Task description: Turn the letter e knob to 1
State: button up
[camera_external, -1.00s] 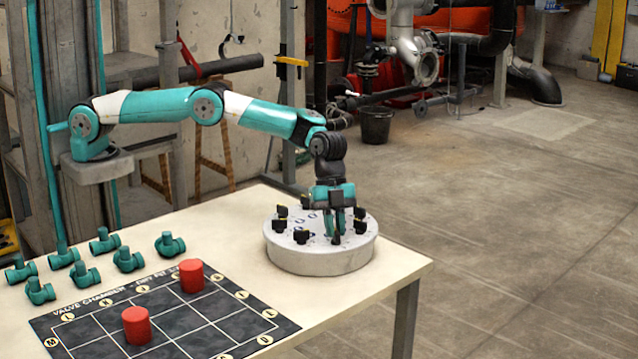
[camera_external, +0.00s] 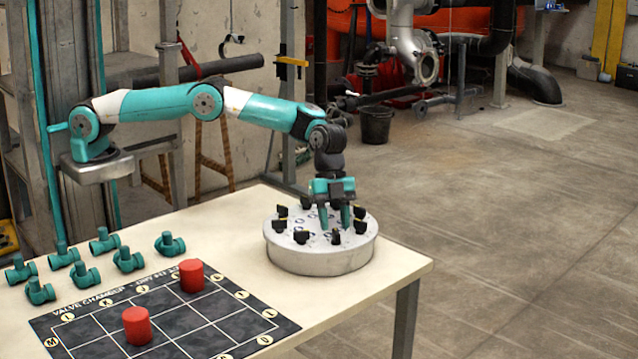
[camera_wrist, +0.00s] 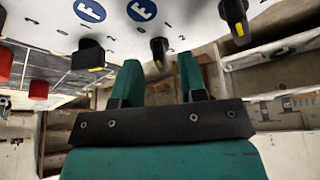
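A round pale grey disc (camera_external: 318,258) stands on the table with several black knobs around its rim. My gripper (camera_external: 336,224) hangs above its front part, pointing down, fingers apart and empty. In the wrist view, the open fingertips (camera_wrist: 160,62) show a gap, with a black knob (camera_wrist: 158,50) bearing a yellow mark just beyond it. The same front knob (camera_external: 336,238) shows just below the fingers in the external view.
Neighbouring knobs stand left (camera_wrist: 88,54) and right (camera_wrist: 234,18) in the wrist view. Two red cylinders (camera_external: 137,325) stand on a dark grid mat (camera_external: 230,328). Several teal pipe fittings (camera_external: 128,260) lie at the table's left.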

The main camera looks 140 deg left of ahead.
aim_at(336, 237)
jog(key=p+v, duration=0.2)
jog(key=v, duration=1.4)
jog(key=o, duration=0.3)
jog(key=shift+o, duration=1)
jog(key=w+d+n+y+b, duration=0.1)
jog(key=w+d+n+y, duration=0.1)
jog(key=w+d+n, duration=0.3)
jog(key=n, duration=0.3)
jog(key=shift+d+f, duration=0.25)
jog(key=shift+f, duration=0.15)
jog(key=s+d+n+g+y+b, duration=0.2)
jog(key=d+n+y, duration=0.2)
jog(key=n, duration=0.6)
jog(key=p+x, duration=0.1)
jog(key=x, duration=0.4)
jog(key=p+x, duration=0.1)
jog(key=x, duration=0.5)
jog(key=w+p+x, duration=0.1)
jog(key=x, duration=0.4)
jog(key=shift+f, duration=0.3)
jog(key=shift+c, duration=0.5)
jog(key=c, duration=0.8)
